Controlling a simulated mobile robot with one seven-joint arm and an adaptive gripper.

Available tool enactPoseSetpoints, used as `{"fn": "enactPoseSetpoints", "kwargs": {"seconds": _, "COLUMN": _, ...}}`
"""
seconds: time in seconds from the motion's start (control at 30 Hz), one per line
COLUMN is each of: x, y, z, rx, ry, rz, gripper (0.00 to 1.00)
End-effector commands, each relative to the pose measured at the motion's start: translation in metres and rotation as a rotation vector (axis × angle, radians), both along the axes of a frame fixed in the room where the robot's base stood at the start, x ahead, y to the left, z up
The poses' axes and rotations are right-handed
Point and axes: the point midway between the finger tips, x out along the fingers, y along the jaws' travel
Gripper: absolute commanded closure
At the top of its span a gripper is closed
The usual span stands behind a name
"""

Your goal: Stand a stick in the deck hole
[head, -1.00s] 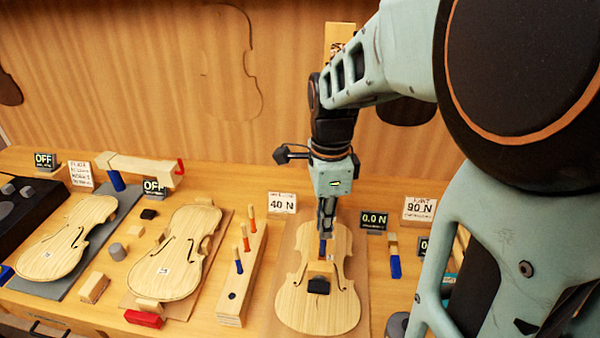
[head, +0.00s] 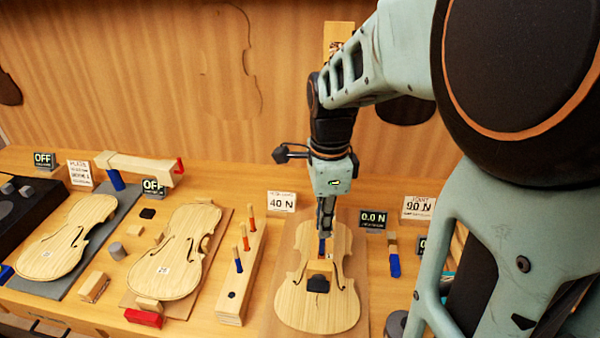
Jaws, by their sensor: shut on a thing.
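My gripper (head: 325,228) points down over the upper middle of the right-hand violin plate (head: 300,300). It is shut on a thin stick (head: 322,247), whose blue lower part shows just below the fingertips. The stick looks roughly upright. I cannot tell whether its lower end is in a hole, touching the plate or just above it. No deck hole shows clearly there. A wooden rack (head: 240,290) left of this plate holds several sticks with orange or blue parts, and a dark empty hole shows near its front end.
Two more violin plates (head: 178,250) (head: 65,240) lie to the left. A "40 N" sign (head: 281,202) and a "0.0 N" display (head: 373,219) stand behind. A blue-ended piece (head: 394,265) lies to the right.

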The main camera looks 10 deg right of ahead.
Motion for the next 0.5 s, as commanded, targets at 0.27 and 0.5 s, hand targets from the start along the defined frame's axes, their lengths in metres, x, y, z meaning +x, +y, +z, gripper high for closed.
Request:
{"fn": "enactPoseSetpoints", "kwargs": {"seconds": 0.27, "x": 0.000, "y": 0.000, "z": -0.004, "rx": 0.000, "ry": 0.000, "rz": 0.000, "gripper": 1.00}}
{"fn": "enactPoseSetpoints", "kwargs": {"seconds": 0.5, "x": 0.000, "y": 0.000, "z": -0.010, "rx": 0.000, "ry": 0.000, "rz": 0.000, "gripper": 1.00}}
